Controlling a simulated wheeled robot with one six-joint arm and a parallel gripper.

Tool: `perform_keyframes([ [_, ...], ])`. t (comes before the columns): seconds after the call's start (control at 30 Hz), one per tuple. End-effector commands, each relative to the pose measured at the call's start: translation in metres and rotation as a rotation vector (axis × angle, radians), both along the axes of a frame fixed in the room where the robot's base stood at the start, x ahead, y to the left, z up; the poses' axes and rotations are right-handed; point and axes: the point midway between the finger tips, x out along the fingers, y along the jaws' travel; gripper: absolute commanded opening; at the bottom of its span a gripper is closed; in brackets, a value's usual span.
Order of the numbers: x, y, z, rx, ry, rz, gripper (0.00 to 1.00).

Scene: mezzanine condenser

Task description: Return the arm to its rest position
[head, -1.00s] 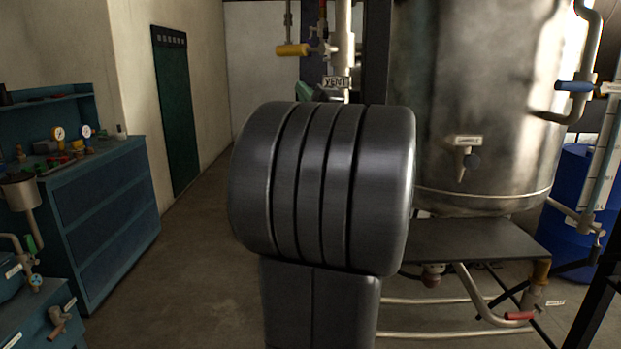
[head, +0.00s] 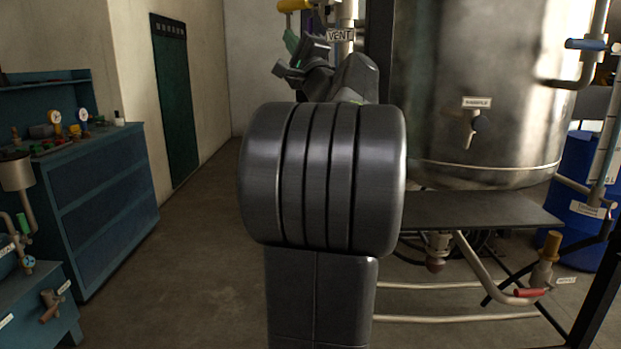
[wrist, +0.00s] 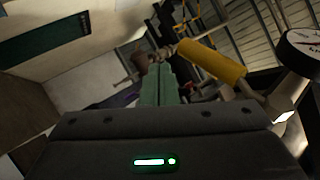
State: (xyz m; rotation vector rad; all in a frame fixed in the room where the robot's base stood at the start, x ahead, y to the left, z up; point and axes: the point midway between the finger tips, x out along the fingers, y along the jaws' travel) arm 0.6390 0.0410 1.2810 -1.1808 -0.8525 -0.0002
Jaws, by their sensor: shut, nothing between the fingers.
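My arm fills the middle of the head view, its thick grey joint in front and the wrist showing above it. My gripper (head: 291,40) is above that joint, near the VENT tag (head: 340,36) and the yellow-handled valve (head: 294,5). In the wrist view, the two green fingers of my gripper (wrist: 160,72) are together with nothing between them. The yellow handle (wrist: 211,62) is just right of the fingertips there. I cannot tell how far apart they are in depth. Part of the arm is hidden behind its own joint.
A steel tank (head: 480,80) with a sample tap (head: 472,128) stands right, above a dark shelf (head: 480,209) and pipes. A blue drum (head: 580,230) is far right. A teal cabinet (head: 100,205) stands left. The aisle floor (head: 195,255) is clear. A gauge (wrist: 304,48) is near my wrist.

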Motion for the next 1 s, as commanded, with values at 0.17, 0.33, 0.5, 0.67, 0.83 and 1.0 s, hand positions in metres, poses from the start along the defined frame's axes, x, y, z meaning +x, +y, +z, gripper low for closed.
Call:
perform_keyframes([
  [0.17, 0.001, 0.004, -0.006, 0.019, -0.019, 0.004, 0.0],
  [0.33, -0.001, 0.008, -0.028, 0.027, -0.019, 0.003, 0.0],
  [0.5, -0.006, 0.013, -0.06, 0.027, -0.02, 0.004, 0.0],
  [0.67, -0.01, 0.017, -0.088, 0.026, -0.019, 0.004, 0.0],
  [0.83, -0.011, 0.017, -0.08, 0.025, -0.029, 0.003, 0.0],
  [1.0, -0.006, 0.012, -0.049, 0.025, -0.027, 0.003, 0.0],
])
